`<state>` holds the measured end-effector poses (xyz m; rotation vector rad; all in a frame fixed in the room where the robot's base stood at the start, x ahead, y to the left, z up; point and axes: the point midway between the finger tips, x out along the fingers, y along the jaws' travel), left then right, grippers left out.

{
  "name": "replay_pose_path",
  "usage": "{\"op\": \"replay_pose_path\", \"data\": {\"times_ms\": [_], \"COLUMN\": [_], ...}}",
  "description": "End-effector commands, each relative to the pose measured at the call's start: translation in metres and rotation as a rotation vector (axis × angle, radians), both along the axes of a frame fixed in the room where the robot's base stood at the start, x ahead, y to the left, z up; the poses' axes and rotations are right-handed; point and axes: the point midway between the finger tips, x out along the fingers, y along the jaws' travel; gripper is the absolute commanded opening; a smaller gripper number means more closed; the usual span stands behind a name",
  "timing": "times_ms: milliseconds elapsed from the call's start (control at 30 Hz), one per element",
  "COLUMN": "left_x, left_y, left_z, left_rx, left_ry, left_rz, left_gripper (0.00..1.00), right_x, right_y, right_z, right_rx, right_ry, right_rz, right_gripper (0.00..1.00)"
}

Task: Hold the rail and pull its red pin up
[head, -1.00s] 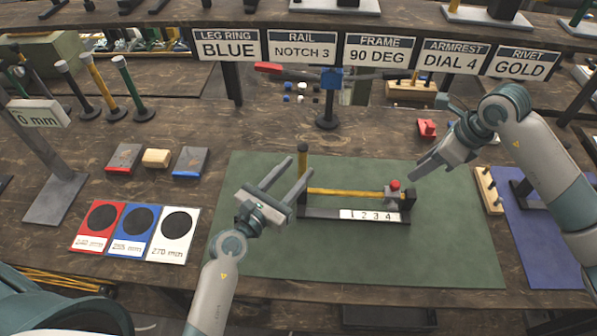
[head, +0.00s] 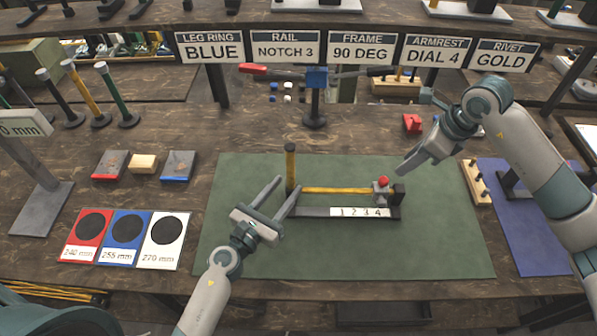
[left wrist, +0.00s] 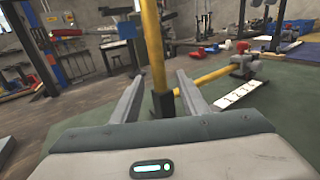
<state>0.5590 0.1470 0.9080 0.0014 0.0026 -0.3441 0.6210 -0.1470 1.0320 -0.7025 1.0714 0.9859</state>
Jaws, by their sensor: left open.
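A yellow rail (head: 335,190) lies level on a dark fixture with a plate numbered 1 to 4. An upright post (head: 290,165) stands at its left end; in the left wrist view the post (left wrist: 153,45) is yellow with a black foot. The red pin (head: 383,181) sits on a grey block near the rail's right end. My left gripper (head: 288,184) is open and empty at the left end of the fixture, fingers pointing at the post. In the left wrist view the post appears between the fingers, apparently beyond the tips. My right gripper (head: 402,168) hangs right of the pin, apart from it; its finger gap is unclear.
The fixture stands on a green mat (head: 430,245) with free room in front. Red, blue and white pads (head: 164,241) lie left. A wooden peg block (head: 476,182) and blue mat lie right. A stand (head: 315,110) with a red-tipped bar rises behind, below the signs.

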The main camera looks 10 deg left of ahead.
Motion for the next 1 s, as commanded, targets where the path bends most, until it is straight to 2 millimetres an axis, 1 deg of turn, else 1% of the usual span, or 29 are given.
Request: {"op": "replay_pose_path", "data": {"times_ms": [67, 300, 500, 700, 1000], "left_x": [0.000, 0.038, 0.060, 0.070, 0.070], "left_y": [0.000, -0.013, -0.021, -0.025, -0.025], "left_z": [-0.005, -0.003, -0.004, -0.004, -0.004], "left_rx": [-0.004, -0.001, -0.001, -0.002, -0.002], "left_ry": [0.000, -0.004, -0.002, -0.002, -0.002], "left_rz": [0.003, 0.002, 0.002, 0.002, 0.002], "left_gripper": [0.41, 0.41, 0.41, 0.41, 0.41], "right_x": [0.000, 0.000, 0.000, 0.000, 0.000], "right_y": [0.000, 0.000, 0.000, 0.000, 0.000], "right_z": [0.000, 0.000, 0.000, 0.000, 0.000], "right_rx": [0.000, 0.000, 0.000, 0.000, 0.000], "right_ry": [0.000, 0.000, 0.000, 0.000, 0.000], "right_rz": [0.000, 0.000, 0.000, 0.000, 0.000], "right_gripper": [0.31, 0.31, 0.31, 0.31, 0.31]}}
